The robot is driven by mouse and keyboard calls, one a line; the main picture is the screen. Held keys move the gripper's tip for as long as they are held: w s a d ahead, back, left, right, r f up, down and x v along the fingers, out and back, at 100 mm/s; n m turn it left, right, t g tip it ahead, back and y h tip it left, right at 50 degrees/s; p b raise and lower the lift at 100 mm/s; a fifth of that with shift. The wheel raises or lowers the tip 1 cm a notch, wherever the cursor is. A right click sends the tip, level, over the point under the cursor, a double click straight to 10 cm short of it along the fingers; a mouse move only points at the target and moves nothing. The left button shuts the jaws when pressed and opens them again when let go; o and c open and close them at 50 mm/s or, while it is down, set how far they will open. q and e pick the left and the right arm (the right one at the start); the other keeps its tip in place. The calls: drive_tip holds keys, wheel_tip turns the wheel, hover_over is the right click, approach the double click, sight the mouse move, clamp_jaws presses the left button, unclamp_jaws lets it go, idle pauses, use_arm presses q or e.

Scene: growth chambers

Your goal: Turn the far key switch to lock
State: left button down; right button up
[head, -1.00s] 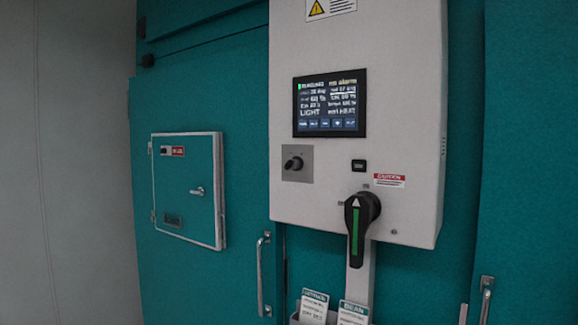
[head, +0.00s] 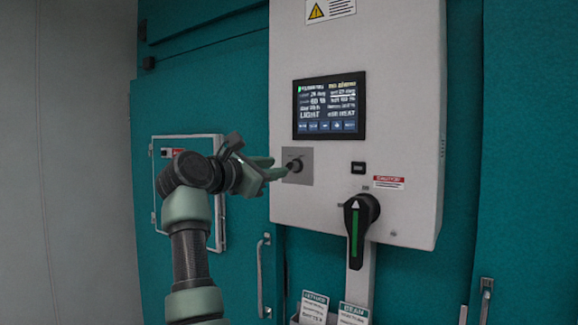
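The key switch (head: 294,165) is a small black knob on a square grey plate (head: 303,177), on the light control box below its screen. My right gripper (head: 279,167) points at it from the left, with its fingertips at the plate's left edge, close to the knob. The two fingers show slightly apart, with nothing seen between them. Whether a fingertip touches the knob cannot be told. My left gripper is not in view.
A large black rotary handle (head: 357,216) with a green stripe sticks out at the box's lower edge. A lit screen (head: 330,105) sits above the switch. A small teal door (head: 176,190) is partly behind my arm. Bar handles (head: 261,276) and label cards (head: 313,307) are below.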

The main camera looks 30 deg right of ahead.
sight(289, 166)
drive_tip(key=p+x, duration=0.2)
drive_tip(key=x, duration=0.3)
drive_tip(key=shift+w+d, duration=0.15)
drive_tip(key=shift+d, duration=0.2)
drive_tip(key=shift+w+d+p, duration=0.25)
drive_tip(key=shift+d+p, duration=0.1)
drive_tip(key=shift+d, duration=0.25)
clamp_jaws()
